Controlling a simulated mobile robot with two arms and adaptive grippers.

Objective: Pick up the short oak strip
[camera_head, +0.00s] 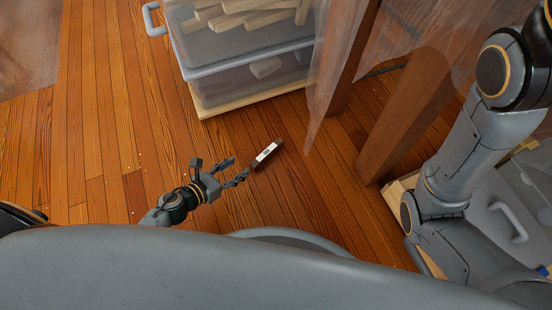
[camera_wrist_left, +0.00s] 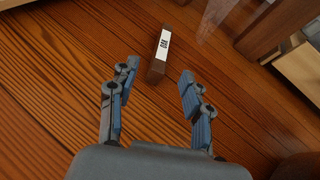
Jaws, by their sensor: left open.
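The short oak strip (camera_head: 266,153) is a small dark brown bar with a white label, lying on the wooden floor. In the left wrist view the strip (camera_wrist_left: 160,55) lies just beyond the fingertips, its near end close to the gap between them, and its label has dark print. My left gripper (camera_head: 235,169) is open and empty, low over the floor to the left of the strip in the head view. Its two fingers also show in the left wrist view (camera_wrist_left: 157,73), spread apart. My right gripper is not in view; only an arm of mine shows at the right.
A clear bin (camera_head: 236,62) with wood pieces stands on a pale board (camera_head: 256,100) beyond the strip. Brown wooden legs (camera_head: 402,115) and a clear sheet (camera_head: 328,75) stand right of it. A grey-handled container (camera_head: 512,212) is at far right. The floor (camera_head: 95,130) at left is clear.

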